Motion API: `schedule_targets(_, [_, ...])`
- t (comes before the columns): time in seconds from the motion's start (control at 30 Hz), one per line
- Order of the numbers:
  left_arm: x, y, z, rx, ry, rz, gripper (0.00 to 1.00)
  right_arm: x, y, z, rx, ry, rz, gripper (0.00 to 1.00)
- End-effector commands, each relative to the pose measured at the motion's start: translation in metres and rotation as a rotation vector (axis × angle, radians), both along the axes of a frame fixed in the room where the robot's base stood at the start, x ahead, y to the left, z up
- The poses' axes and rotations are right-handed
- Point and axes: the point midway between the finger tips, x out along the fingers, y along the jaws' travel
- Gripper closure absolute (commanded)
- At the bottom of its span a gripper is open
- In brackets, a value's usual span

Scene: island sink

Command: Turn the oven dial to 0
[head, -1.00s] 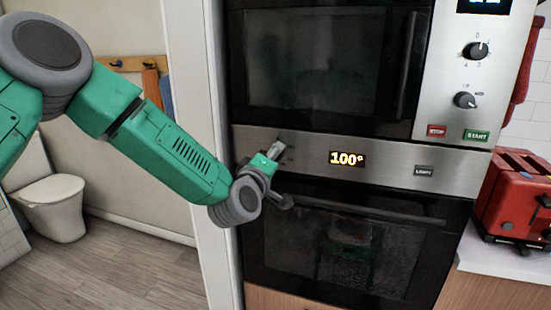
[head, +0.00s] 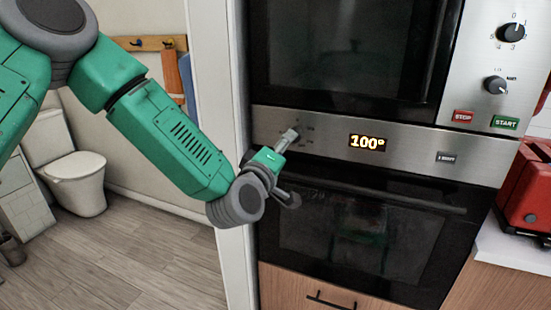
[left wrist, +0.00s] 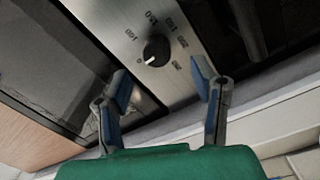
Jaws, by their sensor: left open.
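The black oven dial (left wrist: 156,50) is on the steel control panel (head: 330,136), with printed numbers around it. In the left wrist view its white pointer mark faces down and slightly left. In the head view the dial is largely hidden by my left gripper (head: 289,168). The lit display (head: 367,142) reads 100°. My left gripper is open, and its two blue-padded fingers show in the left wrist view (left wrist: 163,84). The dial lies beyond and between the fingertips, apart from both in that view. My right gripper is not in view.
The oven door (head: 360,235) with its long handle is below the panel. A microwave with knobs and STOP and START buttons (head: 505,122) is above. A white door frame (head: 233,270) is close on the left. A red toaster (head: 525,190) stands at right.

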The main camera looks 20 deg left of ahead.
Motion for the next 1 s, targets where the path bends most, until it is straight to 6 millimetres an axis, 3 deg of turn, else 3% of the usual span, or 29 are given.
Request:
schedule_targets(0.1, [-0.025, 0.001, -0.002, 0.0, 0.003, -0.001, 0.48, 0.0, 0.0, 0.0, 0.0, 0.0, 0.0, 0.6])
schedule_targets(0.3, [-0.051, 0.004, -0.003, 0.0, 0.002, 0.001, 0.48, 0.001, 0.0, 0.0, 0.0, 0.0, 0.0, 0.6])
schedule_targets(0.87, [-0.058, 0.004, -0.004, 0.0, 0.001, 0.002, 0.48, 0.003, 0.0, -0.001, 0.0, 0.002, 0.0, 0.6])
schedule_targets(1.0, [-0.063, 0.001, -0.024, 0.038, 0.048, -0.019, 0.48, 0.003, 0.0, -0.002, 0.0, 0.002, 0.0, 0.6])
